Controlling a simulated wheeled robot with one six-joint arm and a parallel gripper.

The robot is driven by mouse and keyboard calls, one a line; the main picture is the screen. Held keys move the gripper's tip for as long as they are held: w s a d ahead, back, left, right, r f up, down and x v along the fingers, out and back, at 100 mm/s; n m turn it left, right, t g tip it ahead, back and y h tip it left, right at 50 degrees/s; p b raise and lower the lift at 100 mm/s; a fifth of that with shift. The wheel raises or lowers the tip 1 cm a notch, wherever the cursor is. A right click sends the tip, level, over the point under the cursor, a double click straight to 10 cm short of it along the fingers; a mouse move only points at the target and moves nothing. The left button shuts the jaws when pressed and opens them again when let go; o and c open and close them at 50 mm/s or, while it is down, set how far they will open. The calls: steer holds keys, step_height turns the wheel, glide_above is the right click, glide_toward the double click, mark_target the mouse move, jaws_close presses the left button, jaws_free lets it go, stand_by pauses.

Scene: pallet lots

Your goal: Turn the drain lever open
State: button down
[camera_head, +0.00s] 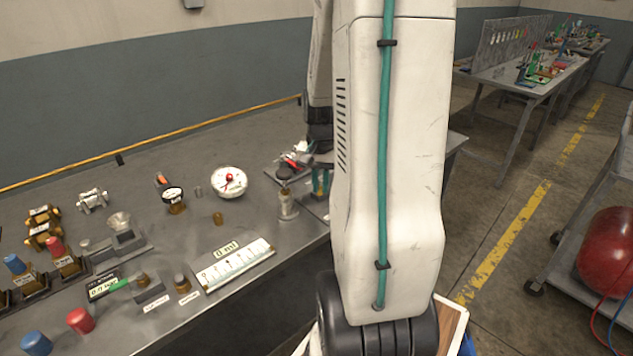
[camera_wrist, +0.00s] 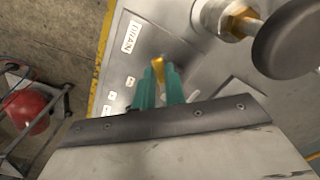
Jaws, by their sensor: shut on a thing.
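The drain lever (camera_wrist: 158,64) shows in the wrist view as a small yellow piece between my fingertips. It is beside a white plate reading DRAIN (camera_wrist: 131,37) on a grey metal panel (camera_wrist: 190,50). My gripper (camera_wrist: 160,76), with teal fingers, is shut on the lever. The fingers hide much of the lever, so its exact angle is hard to tell. In the head view my gripper (camera_head: 320,182) shows only partly at the left edge of my arm, and my arm hides the lever there.
A round dark knob on a brass stem (camera_wrist: 290,40) stands close by in the wrist view. Left of my arm, the grey bench (camera_head: 130,185) carries a white dial gauge (camera_head: 229,181), valves and labels. A red tank (camera_head: 607,250) sits on a cart at the right. Floor between is clear.

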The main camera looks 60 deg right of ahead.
steer(key=n, duration=0.2)
steer(key=s+d+n, duration=0.1)
steer(key=n, duration=0.2)
steer(key=shift+s+d+n, duration=0.15)
steer(key=shift+s+n, duration=0.1)
steer(key=shift+n, duration=0.05)
steer(key=shift+s+d+n, duration=0.15)
steer(key=shift+d+n, duration=0.2)
steer(key=shift+n, duration=0.7)
steer(key=shift+s+d+n, duration=0.15)
steer(key=shift+d+n, duration=0.2)
steer(key=shift+n, duration=0.7)
steer(key=c, duration=1.5)
jaws_free()
steer(key=shift+o, duration=0.2)
step_height(320, 180, up, 8)
steer(key=shift+f, duration=0.1)
